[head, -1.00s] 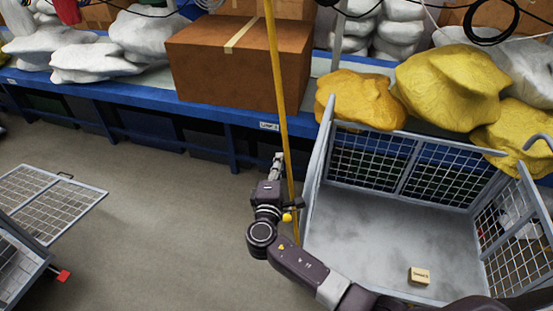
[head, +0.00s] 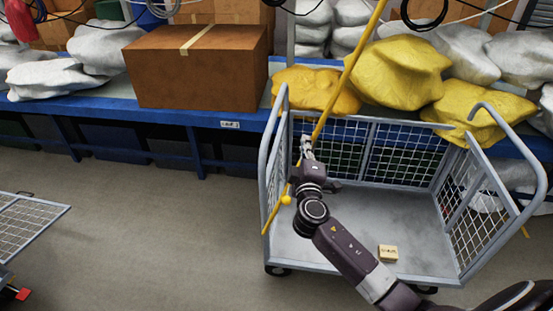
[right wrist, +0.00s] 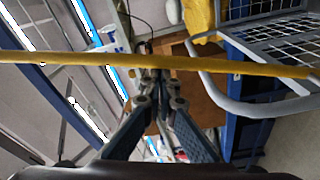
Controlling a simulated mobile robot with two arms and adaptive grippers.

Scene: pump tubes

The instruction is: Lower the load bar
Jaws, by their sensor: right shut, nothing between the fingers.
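The load bar appears to be the long yellow bar (head: 345,78). In the head view it leans, with its upper end to the right and past the top edge. Its lower end is by the cart's left side. My right gripper (head: 306,146) is beside the bar near the cart's left rear corner. In the right wrist view the bar (right wrist: 80,58) runs almost level across the picture, in front of the closed fingertips (right wrist: 160,75). The fingers are shut and empty; whether they touch the bar cannot be told. My left gripper is not in view.
A grey mesh cart (head: 277,150) stands under my right arm, with a small box (head: 388,253) on its floor. Behind it, a blue-edged shelf (head: 95,107) holds yellow sacks (head: 400,70) and a large brown box (head: 195,65).

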